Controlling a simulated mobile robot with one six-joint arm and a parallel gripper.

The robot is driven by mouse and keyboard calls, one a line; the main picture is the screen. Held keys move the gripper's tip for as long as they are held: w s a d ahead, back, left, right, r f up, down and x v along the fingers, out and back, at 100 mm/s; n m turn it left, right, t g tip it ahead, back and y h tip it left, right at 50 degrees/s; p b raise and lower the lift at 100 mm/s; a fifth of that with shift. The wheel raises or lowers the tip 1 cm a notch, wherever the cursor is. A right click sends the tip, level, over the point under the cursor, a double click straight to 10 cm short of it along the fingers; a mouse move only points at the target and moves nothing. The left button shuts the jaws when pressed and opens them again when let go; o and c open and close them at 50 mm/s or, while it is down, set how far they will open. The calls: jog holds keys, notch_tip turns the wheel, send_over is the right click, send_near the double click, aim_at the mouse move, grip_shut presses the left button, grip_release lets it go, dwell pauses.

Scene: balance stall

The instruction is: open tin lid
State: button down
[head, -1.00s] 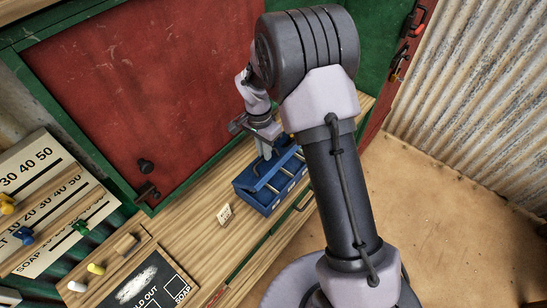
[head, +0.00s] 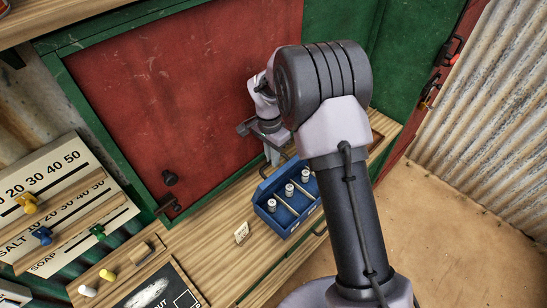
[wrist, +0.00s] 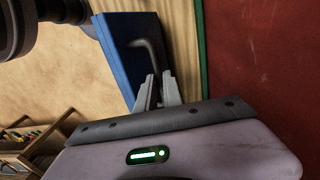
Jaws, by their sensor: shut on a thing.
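The blue tin (head: 287,229) stands on the wooden counter with its lid swung up, and its inside shows. Three small white-topped pieces (head: 289,189) sit in a row inside it, with thin bars between them. My gripper (head: 272,157) is at the tin's back edge, shut on the lid's dark handle. In the wrist view the two fingers (wrist: 157,88) close near the handle (wrist: 150,50) beside the blue lid (wrist: 122,50). The exact contact at the fingertips is small and partly hidden.
The red panel (head: 170,90) in its green frame rises close behind my gripper. A small white tag (head: 242,233) stands on the counter (head: 215,220) left of the tin. Scale boards with coloured pegs (head: 50,195) are at the left. Open floor (head: 450,230) lies to the right.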

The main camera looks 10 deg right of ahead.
jog(key=shift+s+f, duration=0.1)
jog(key=shift+f, duration=0.05)
jog(key=c, duration=1.5)
grip_release()
jog(key=shift+w, duration=0.2)
jog(key=shift+s, duration=0.1)
jog(key=r, duration=0.4)
jog(key=r+p, duration=0.1)
jog(key=r, duration=0.7)
jog(key=shift+w+a+p, duration=0.3)
jog(key=shift+w, duration=0.1)
